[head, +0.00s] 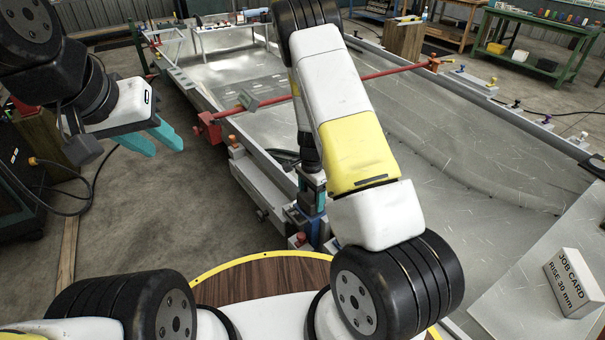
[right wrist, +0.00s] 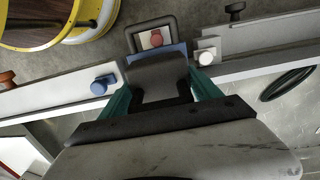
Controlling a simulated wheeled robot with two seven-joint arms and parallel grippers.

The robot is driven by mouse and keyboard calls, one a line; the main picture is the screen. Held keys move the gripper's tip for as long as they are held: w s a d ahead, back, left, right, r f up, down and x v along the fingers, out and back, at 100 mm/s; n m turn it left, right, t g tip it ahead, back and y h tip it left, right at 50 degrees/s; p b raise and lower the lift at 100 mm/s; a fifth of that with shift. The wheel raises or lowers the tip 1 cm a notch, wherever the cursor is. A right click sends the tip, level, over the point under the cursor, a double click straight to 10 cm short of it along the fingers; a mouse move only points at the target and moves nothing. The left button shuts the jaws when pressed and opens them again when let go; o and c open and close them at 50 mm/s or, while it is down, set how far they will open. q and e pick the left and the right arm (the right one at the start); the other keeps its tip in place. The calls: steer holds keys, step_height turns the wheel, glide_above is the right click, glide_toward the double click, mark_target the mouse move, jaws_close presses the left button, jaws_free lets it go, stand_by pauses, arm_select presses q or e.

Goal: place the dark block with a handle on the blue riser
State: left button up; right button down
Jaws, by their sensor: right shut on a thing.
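My right gripper (head: 312,186) is low over the near rim of the metal hull. In the right wrist view its teal fingers (right wrist: 162,97) are shut on the dark block with a handle (right wrist: 160,72). The blue riser (head: 298,222) is at the rim below the gripper; only a blue strip of it (right wrist: 176,50) shows past the block in the wrist view. The block seems to be right over the riser; I cannot tell whether they touch. My right arm hides part of this in the head view. My left gripper (head: 152,140) is open and empty, above the floor at left.
A red clamp bar (head: 385,73) spans the hull. Blue (right wrist: 103,84) and white (right wrist: 208,50) knobs sit on the rim beside the block, with a red knob (right wrist: 156,39) beyond it. A job card (head: 574,283) stands at right. A black loop (right wrist: 288,83) lies inside the hull.

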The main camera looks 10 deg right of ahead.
steer(key=shift+w+f, duration=0.15)
steer(key=shift+f, duration=0.2)
steer(key=shift+c, duration=0.7)
jaws_free()
steer(key=shift+f, duration=0.15)
